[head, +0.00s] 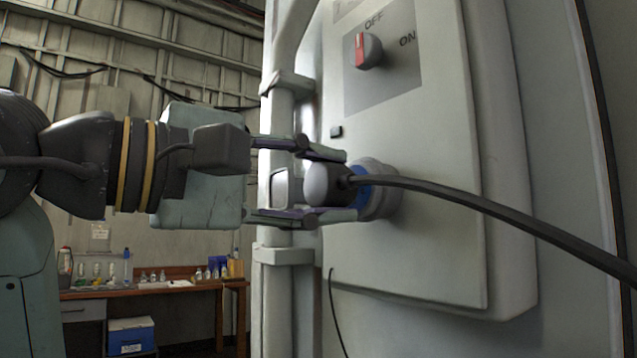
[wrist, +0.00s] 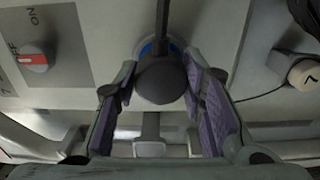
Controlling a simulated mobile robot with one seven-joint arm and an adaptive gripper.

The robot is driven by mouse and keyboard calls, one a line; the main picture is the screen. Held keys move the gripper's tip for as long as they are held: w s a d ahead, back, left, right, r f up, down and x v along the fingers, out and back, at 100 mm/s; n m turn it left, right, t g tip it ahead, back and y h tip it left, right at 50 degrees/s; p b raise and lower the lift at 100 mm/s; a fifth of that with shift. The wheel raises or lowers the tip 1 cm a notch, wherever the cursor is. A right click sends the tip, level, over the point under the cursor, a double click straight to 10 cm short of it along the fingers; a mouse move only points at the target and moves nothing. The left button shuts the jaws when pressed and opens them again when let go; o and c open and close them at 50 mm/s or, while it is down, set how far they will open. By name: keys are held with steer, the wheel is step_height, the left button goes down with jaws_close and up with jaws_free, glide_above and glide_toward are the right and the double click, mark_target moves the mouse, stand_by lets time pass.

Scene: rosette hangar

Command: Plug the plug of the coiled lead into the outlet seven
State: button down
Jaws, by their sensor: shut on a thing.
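My gripper (head: 338,185) comes in from the left with its two fingers closed on the sides of a dark rounded plug (head: 321,184). In the wrist view the plug (wrist: 162,82) sits between the purple finger pads. A thick black lead (head: 470,203) leaves the plug and runs to the right. The outlet, a grey collar with a blue ring (head: 364,188), is on the pale panel directly behind the plug. Its blue also shows past the plug in the wrist view (wrist: 147,48). The plug hides the outlet's face, so I cannot tell whether it is inserted.
A rotary switch (head: 368,50) marked OFF and ON is above the outlet. A vertical pipe (head: 281,130) runs left of the panel. A wooden bench (head: 190,288) stands far behind.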

steer(key=shift+w+d, duration=0.4)
steer(key=shift+d, duration=0.1)
stand_by(0.3)
steer(key=c, duration=1)
jaws_free()
steer(key=shift+o, duration=0.2)
